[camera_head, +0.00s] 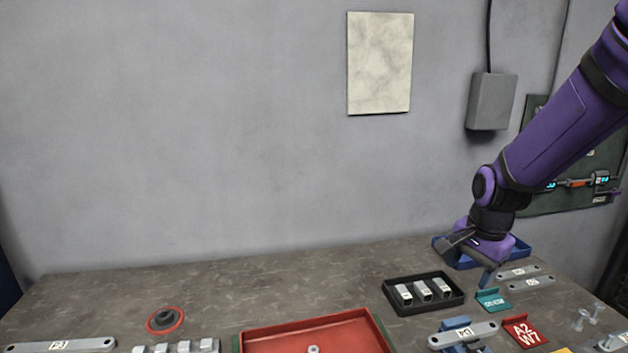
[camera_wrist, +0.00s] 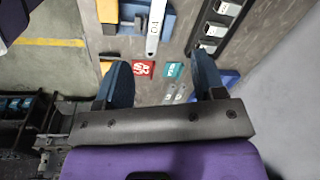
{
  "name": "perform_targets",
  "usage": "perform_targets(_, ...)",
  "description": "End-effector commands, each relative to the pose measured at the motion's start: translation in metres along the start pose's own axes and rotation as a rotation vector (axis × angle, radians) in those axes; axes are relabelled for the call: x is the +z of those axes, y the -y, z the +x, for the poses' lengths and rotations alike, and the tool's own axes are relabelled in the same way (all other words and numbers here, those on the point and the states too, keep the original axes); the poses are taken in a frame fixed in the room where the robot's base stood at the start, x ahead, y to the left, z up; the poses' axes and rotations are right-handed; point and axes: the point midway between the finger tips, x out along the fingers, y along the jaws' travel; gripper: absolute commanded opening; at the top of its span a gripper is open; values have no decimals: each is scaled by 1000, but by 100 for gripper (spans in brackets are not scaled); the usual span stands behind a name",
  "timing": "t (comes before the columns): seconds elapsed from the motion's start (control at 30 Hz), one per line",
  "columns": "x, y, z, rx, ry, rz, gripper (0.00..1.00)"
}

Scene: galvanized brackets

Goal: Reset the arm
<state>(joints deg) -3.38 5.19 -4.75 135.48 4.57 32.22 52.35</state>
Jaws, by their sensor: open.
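My purple arm reaches in from the right in the head view. My gripper (camera_head: 482,268) is above the right back part of the workbench (camera_head: 240,285), near a black tray and a blue tray. In the wrist view my gripper (camera_wrist: 162,68) has its two blue fingers spread wide apart, with nothing between them. The bench surface with several parts lies beyond the fingertips. The gripper's palm and the arm hide part of the blue tray (camera_head: 522,246).
The black tray (camera_head: 462,300) holds several metal blocks. A teal label (camera_head: 492,300), a red label (camera_head: 525,333) and flat galvanized brackets (camera_head: 530,284) lie at the right. A red tray (camera_head: 375,325) stands at the front middle. The back left bench is mostly clear.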

Motion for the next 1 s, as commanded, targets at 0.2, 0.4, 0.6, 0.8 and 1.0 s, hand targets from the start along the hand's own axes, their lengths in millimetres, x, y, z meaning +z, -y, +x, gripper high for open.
perform_targets(0.2, 18, -20, -62, -67, -43, -218, 63)
perform_targets(0.4, 37, -46, -110, -110, -95, -418, 63)
perform_targets(0.6, 58, -76, -148, -138, -163, -616, 63)
perform_targets(0.8, 81, -110, -178, -151, -240, -807, 63)
perform_targets(1.0, 98, -135, -194, -146, -300, -946, 63)
